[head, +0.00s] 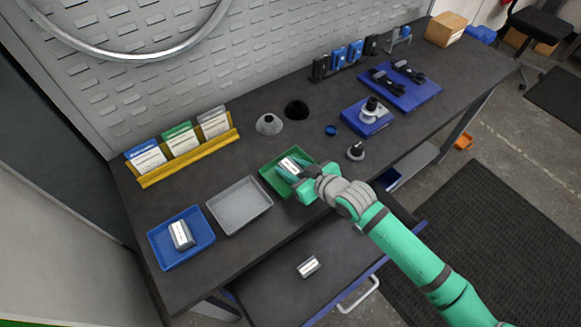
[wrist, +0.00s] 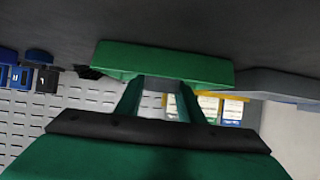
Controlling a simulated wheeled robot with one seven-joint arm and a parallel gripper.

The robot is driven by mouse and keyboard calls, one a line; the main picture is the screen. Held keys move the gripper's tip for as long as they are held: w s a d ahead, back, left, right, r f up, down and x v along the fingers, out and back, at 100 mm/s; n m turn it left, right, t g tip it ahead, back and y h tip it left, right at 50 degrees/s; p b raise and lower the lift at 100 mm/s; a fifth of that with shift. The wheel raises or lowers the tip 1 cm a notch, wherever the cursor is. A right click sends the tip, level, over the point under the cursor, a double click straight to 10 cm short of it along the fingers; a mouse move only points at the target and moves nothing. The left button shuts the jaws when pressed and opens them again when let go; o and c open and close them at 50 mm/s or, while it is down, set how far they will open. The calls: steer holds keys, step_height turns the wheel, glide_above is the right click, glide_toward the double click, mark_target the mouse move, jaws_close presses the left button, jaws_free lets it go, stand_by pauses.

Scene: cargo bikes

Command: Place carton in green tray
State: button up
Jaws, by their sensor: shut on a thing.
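The carton (head: 290,165), a small box with a white label, shows at the green tray (head: 268,181) in the head view. My gripper (head: 299,171) is shut on it, reaching in from the right. The carton is over or inside the tray; I cannot tell if it touches the tray floor. In the wrist view the green tray (wrist: 165,62) spans the top middle. The gripper's two fingers (wrist: 162,100) point up toward it, and the carton between them is mostly hidden.
A grey tray (head: 240,205) stands empty left of the green tray. A blue tray (head: 160,258) further left holds a grey carton (head: 181,235). Another carton (head: 308,266) lies on the lower drawer surface.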

steer(key=o, duration=1.1)
steer(key=shift+c, duration=0.2)
steer(key=v, duration=1.1)
steer(key=shift+s+d+r, duration=0.1)
steer(key=shift+s+r, duration=0.15)
steer(key=shift+s, duration=0.05)
steer(key=shift+d, duration=0.15)
steer(key=shift+s+r, duration=0.1)
steer(key=shift+d, duration=0.1)
